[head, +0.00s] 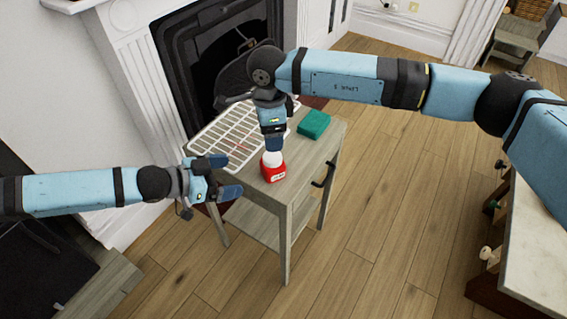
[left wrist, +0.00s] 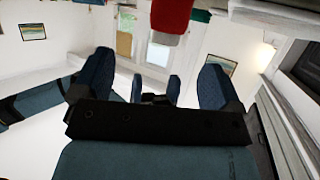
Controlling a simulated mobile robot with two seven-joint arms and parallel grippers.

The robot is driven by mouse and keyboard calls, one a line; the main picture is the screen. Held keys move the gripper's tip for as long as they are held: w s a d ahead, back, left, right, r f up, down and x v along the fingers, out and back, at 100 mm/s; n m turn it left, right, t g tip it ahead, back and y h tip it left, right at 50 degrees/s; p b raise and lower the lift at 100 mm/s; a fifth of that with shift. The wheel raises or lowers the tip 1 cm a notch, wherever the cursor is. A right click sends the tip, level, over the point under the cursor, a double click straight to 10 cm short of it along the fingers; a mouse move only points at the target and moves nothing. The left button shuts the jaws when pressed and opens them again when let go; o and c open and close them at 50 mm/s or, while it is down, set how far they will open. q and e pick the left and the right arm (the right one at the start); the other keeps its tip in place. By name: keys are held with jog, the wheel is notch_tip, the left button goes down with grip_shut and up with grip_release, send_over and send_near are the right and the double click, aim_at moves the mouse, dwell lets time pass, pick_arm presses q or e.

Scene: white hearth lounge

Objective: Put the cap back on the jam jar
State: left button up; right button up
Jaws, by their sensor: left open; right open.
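The red jam jar (head: 273,174) stands upright near the front edge of the small grey table (head: 311,160), with a white patch low on its side. A white cap (head: 272,158) sits at its top; whether it is seated cannot be told. My right gripper (head: 273,143) points down right above the cap. It is open, its fingertips close to or touching the cap. My left gripper (head: 226,176) is open and empty, left of the jar at the table's left edge. In the left wrist view its fingers (left wrist: 155,75) are apart, and the red jar (left wrist: 171,14) shows at the top.
A white wire rack (head: 235,128) lies on the table's back left. A green sponge-like block (head: 314,124) lies at the back right. The white fireplace (head: 128,75) stands behind the table. The wooden floor (head: 385,220) to the right is clear.

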aim_at(262, 168)
jog(key=shift+d, duration=0.1)
pick_arm(q)
jog(key=shift+w+a+r, duration=0.1)
jog(key=shift+w+a, duration=0.3)
jog(key=shift+a, duration=0.2)
jog(key=shift+d, duration=0.1)
jog(key=x, duration=1.3)
jog(key=shift+w+d+f, duration=0.2)
jog(key=shift+f, duration=0.05)
